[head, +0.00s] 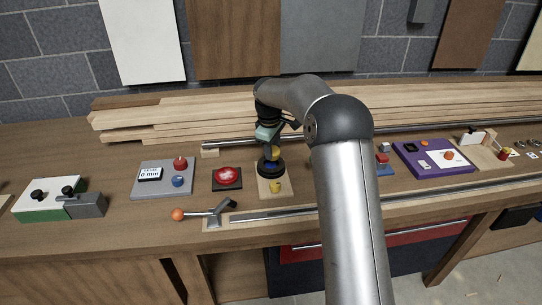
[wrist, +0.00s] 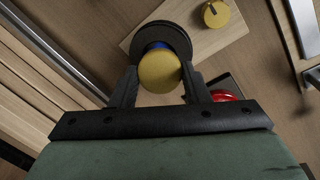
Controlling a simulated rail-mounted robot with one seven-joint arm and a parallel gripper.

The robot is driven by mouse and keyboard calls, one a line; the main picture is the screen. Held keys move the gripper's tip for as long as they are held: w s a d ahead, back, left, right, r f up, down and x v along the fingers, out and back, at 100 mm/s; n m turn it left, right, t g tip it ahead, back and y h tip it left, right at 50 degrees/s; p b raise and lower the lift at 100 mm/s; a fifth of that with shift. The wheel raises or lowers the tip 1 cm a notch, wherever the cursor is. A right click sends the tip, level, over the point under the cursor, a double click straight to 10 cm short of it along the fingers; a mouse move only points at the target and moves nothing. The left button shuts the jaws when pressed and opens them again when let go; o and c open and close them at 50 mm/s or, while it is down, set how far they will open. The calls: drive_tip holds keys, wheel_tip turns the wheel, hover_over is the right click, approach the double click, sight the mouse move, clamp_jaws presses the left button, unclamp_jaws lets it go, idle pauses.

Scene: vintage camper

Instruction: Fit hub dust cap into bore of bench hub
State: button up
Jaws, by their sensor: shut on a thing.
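My gripper (wrist: 159,92) is shut on a round yellow cap, the hub dust cap (wrist: 159,70), between its two black fingers. The cap also shows at the gripper in the head view (head: 276,152). The bench hub (wrist: 168,36) is a dark round body beyond the cap; in the head view it (head: 271,170) sits on a pale wooden board (head: 263,191). A blue part shows between cap and hub. The cap overlaps the hub in the wrist view and hides the bore. I cannot tell whether the cap touches the hub or is in the bore.
A second yellow round piece (head: 277,187) stands on the board's front part; it also shows in the wrist view (wrist: 215,14). A red button (head: 228,176) and a grey gauge panel (head: 163,183) lie left. An orange-knobbed lever (head: 204,214) is in front. Timber planks lie behind.

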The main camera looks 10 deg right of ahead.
drive_tip(key=s+d+r+b, duration=0.25)
drive_tip(key=s+r, duration=0.55)
drive_tip(key=s, duration=0.4)
drive_tip(key=w+a+f+n+p, duration=0.1)
drive_tip(key=w+n+p, duration=0.1)
drive_tip(key=w+n, duration=0.2)
drive_tip(key=w+f+n+p, duration=0.2)
drive_tip(key=w+n, duration=0.2)
drive_tip(key=n, duration=0.4)
drive_tip(key=w+a+f+n+p, duration=0.1)
drive_tip(key=w+n+p, duration=0.1)
drive_tip(key=w+n, duration=0.2)
drive_tip(key=shift+w+a+f+n+t, duration=0.15)
drive_tip(key=shift+w+a+n+t, duration=0.05)
drive_tip(key=shift+n, duration=0.45)
drive_tip(key=shift+w+a+f+n+t, duration=0.1)
drive_tip(key=shift+w+a+n+t, duration=0.1)
drive_tip(key=shift+n, duration=0.45)
drive_tip(key=shift+w+f+n, duration=0.35)
drive_tip(key=shift+n, duration=0.25)
drive_tip(key=shift+r+p, duration=0.1)
drive_tip(key=shift+p, duration=0.2)
drive_tip(key=shift+f+b, duration=1.35)
drive_tip(key=shift+f, duration=1.6)
drive_tip(key=shift+p, duration=0.75)
